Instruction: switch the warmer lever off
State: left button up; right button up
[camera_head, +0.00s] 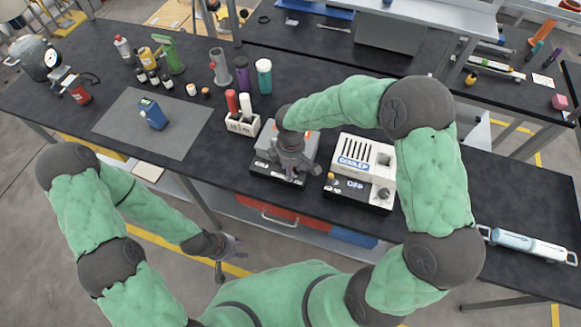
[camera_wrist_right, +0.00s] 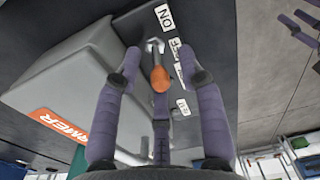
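The warmer is a grey box on a dark base (camera_head: 268,166) on the bench, left of the cooler. In the right wrist view its grey housing (camera_wrist_right: 75,75) has an orange WARMER label. Its lever, with an orange knob (camera_wrist_right: 160,79) on a metal arm, shows beside white ON and OFF labels; I cannot tell its setting. My right gripper (camera_wrist_right: 159,62) is open, its purple-grey fingers on either side of the lever with gaps. It hides much of the warmer in the head view. My left gripper (camera_head: 232,257) is open and empty, low in front of the bench.
The cooler (camera_head: 352,150) stands close to the warmer's right, with its own knob and OFF label. A white holder (camera_head: 241,126) with red and white pieces stands behind left. A grey mat (camera_head: 120,125) bears a blue device (camera_head: 152,114). Bottles stand further back.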

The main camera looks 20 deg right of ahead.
grip_shut()
jog(key=shift+w+a+f+g+h+p, duration=0.2)
jog(key=shift+a+g+h+p, duration=0.15)
jog(key=shift+g+h, duration=0.35)
jog(key=shift+s, duration=0.1)
grip_release()
notch_tip(320, 180, up, 12)
jog(key=w+a, duration=0.1)
jog(key=shift+w+a, duration=0.3)
jog(key=shift+a, duration=0.05)
